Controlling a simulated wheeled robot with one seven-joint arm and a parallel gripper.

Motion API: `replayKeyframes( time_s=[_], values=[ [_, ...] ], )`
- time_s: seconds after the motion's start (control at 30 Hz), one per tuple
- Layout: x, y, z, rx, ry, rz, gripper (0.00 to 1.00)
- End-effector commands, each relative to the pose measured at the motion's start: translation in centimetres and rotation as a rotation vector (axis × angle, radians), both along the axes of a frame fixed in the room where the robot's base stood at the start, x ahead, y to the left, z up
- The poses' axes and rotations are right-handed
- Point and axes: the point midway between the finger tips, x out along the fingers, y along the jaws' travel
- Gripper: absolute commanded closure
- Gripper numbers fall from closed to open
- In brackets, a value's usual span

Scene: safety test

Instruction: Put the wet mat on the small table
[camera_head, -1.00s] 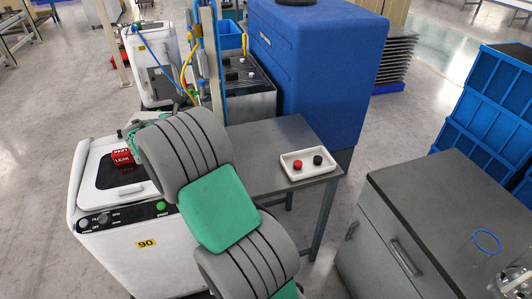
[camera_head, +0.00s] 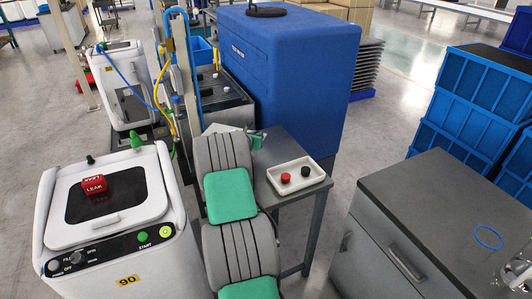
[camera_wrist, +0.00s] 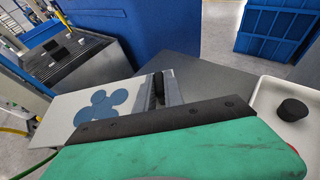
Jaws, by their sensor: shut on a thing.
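The wet mat is a flat pale grey sheet with blue wet blotches (camera_wrist: 72,98) in the wrist view. My gripper (camera_wrist: 165,88) is shut on its right edge. In the head view, a pale bit of the mat (camera_head: 218,129) shows behind my arm, and my gripper (camera_head: 257,138) is at the back of the small table. The small table has a dark grey top (camera_head: 290,150), also seen beyond the gripper in the wrist view (camera_wrist: 205,78). The mat reaches left from the gripper, towards the table's left side. I cannot tell its height above the top.
A white tray (camera_head: 318,177) with a red and a black knob sits on the table's right part. A tall blue cabinet (camera_head: 290,75) stands behind. A white machine (camera_head: 150,225) with a red LEAK block (camera_head: 96,186) is at left. A grey cabinet (camera_head: 430,205) is at right.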

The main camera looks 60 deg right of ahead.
Motion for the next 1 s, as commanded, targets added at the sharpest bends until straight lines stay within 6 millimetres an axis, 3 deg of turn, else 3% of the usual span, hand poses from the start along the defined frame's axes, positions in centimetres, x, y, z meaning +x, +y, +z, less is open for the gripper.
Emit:
replayKeyframes(
  time_s=[0.1, 0.33, 0.5, 0.87, 0.9, 1.0],
  values=[
    [-2.1, -0.7, -2.8, 0.005, 0.004, -0.001, 1.00],
    [-4.4, -1.6, -5.6, 0.003, 0.003, -0.002, 1.00],
    [-4.2, -1.5, -8.3, 0.004, 0.001, -0.001, 1.00],
    [-4.1, -1.5, -9.1, 0.002, 0.001, -0.001, 1.00],
    [-4.2, -1.5, -9.0, 0.003, 0.001, -0.001, 0.85],
    [-4.2, -1.5, -8.9, 0.003, 0.001, -0.001, 0.77]
  ],
)
